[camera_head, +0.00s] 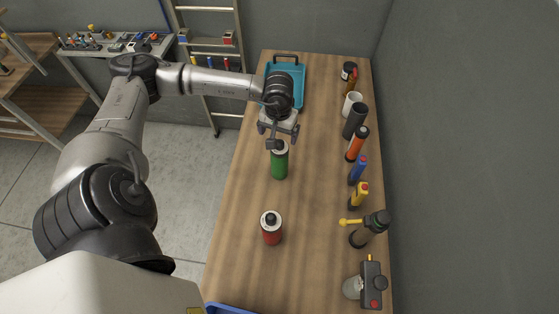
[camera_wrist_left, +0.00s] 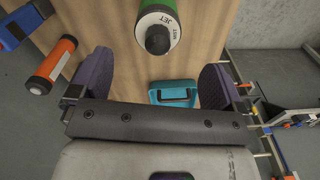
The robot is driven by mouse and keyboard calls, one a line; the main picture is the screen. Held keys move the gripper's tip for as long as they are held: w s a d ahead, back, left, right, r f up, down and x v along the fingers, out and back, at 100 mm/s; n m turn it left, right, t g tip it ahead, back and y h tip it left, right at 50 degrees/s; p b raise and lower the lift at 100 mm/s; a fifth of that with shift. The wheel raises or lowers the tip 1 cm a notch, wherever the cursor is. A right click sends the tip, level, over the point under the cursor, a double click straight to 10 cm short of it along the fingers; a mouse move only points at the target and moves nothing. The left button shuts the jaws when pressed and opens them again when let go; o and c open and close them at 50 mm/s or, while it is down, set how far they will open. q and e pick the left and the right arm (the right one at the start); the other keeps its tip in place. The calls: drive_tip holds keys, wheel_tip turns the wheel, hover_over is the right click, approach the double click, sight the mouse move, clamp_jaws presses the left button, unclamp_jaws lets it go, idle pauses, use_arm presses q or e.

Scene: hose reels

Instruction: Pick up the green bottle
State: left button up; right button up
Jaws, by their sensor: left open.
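The green bottle (camera_head: 279,162) stands upright on the wooden table, with a white top and black cap. In the left wrist view its capped top (camera_wrist_left: 158,35) points toward the camera, beyond the fingers and between their lines. My left gripper (camera_head: 278,136) is above and slightly behind the bottle in the head view. Its two dark fingers (camera_wrist_left: 158,80) are spread apart with nothing between them. The gripper partly overlaps the bottle's top in the head view, so I cannot tell the exact gap. My right gripper is not in view.
A red bottle (camera_head: 271,229) stands nearer on the table (camera_head: 315,200). A teal case (camera_head: 297,88) lies at the far end. Along the right edge stand several tools and containers, including an orange cylinder (camera_head: 357,144) and a dark cylinder (camera_head: 355,121). The table's middle is clear.

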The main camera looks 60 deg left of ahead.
sight(279, 149)
use_arm(q)
drive_tip(key=shift+f, duration=1.9)
drive_tip(key=f+p, duration=0.1)
drive_tip(key=f, duration=0.3)
drive_tip(key=shift+w+p, duration=0.2)
drive_tip(key=shift+p, duration=0.15)
drive_tip(key=shift+f, duration=0.6)
drive_tip(key=c, duration=1.5)
